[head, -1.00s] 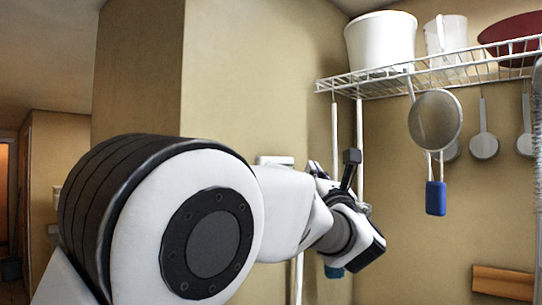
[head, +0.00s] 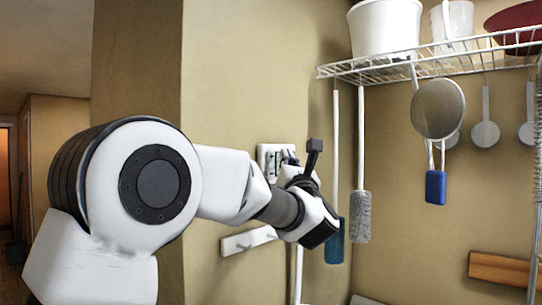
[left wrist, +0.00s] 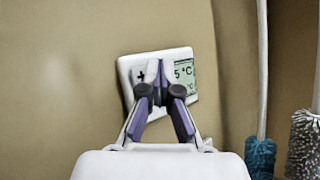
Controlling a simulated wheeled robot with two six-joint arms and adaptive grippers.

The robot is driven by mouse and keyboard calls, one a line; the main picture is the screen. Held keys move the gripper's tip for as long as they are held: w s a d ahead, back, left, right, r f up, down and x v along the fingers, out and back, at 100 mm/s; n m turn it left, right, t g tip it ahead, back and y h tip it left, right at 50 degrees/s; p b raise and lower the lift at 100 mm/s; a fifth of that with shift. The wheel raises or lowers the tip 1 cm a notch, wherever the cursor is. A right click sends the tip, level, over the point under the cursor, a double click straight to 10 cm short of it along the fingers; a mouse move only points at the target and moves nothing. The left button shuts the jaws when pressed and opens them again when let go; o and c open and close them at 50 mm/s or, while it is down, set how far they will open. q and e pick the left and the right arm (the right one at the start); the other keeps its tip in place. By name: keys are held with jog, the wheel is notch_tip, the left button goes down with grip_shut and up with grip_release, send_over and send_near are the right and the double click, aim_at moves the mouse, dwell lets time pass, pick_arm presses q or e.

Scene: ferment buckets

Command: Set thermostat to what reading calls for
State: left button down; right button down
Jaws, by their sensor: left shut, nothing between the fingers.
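A white thermostat (head: 268,151) is fixed to the tan wall, partly hidden by my left gripper (head: 291,162) in the head view. In the left wrist view the thermostat (left wrist: 128,66) shows a plus button at its left and a greenish display at its right. The display reads a "5 °C" ending; its other digits are covered by the fingers. My left gripper (left wrist: 160,75) is shut and empty, its fingertips in front of the thermostat between the plus and the display. I cannot tell whether they touch it. My right gripper is in neither view.
A white peg rail (head: 248,240) is on the wall below. A blue brush (head: 334,240) and a grey brush (head: 361,216) hang close to the right of my gripper. A wire shelf (head: 440,62) holds a white bucket (head: 384,28), with utensils hanging under it.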

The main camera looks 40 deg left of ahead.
aim_at(271, 156)
pick_arm(q)
jog(key=shift+w+a, duration=0.1)
jog(key=shift+a, duration=0.5)
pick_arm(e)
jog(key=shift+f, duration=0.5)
pick_arm(q)
jog(key=shift+f, duration=0.1)
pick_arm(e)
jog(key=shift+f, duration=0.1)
pick_arm(q)
jog(key=shift+a+b, duration=0.45)
jog(key=shift+b, duration=0.35)
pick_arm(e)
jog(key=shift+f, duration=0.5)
